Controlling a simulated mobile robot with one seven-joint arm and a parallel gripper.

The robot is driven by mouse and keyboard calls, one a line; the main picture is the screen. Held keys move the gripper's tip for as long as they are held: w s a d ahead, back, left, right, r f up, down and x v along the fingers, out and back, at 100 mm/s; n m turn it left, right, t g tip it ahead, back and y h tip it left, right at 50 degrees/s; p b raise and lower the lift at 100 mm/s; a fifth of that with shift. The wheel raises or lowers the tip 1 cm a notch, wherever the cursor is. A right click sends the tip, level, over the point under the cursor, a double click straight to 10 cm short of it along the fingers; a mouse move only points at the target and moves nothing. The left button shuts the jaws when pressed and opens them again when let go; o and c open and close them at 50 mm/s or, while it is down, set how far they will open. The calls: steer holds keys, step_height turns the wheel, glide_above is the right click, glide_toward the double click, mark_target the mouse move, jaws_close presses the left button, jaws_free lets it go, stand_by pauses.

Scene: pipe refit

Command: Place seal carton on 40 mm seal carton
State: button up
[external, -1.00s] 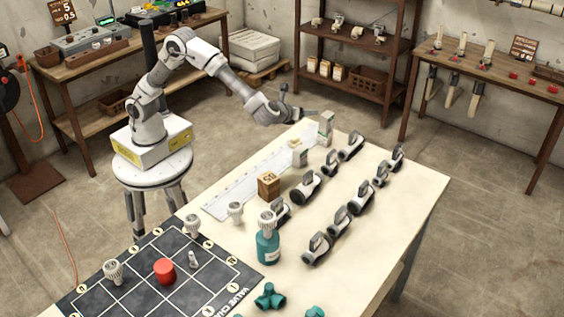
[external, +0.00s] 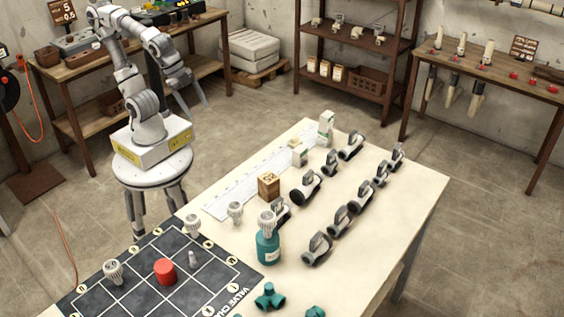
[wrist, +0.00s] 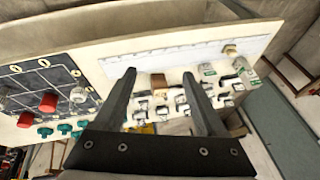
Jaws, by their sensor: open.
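My gripper (external: 196,104) is open and empty, raised beside my base and well away from the table; its two spread fingers (wrist: 160,74) frame the wrist view. A taller pale carton shape (external: 325,128) stands at the far table corner, perhaps two cartons stacked. Green-and-white cartons also show in the wrist view (wrist: 207,69). Their labels are too small to read, so I cannot tell which is the 40 mm one.
A dark grid board (external: 140,290) with a red cylinder (external: 165,271) lies at the near left. The space around my gripper is clear.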

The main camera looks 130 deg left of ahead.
steer(key=s+d, duration=0.1)
steer(key=s+d+n+h, duration=0.1)
steer(key=d, duration=0.1)
steer(key=s+d+n+t+h, duration=0.1)
steer(key=shift+s+d+f, duration=0.25)
steer(key=shift+s+f, duration=0.1)
steer(key=shift+r, duration=0.1)
step_height(320, 180, up, 11)
steer(key=p, duration=1.1)
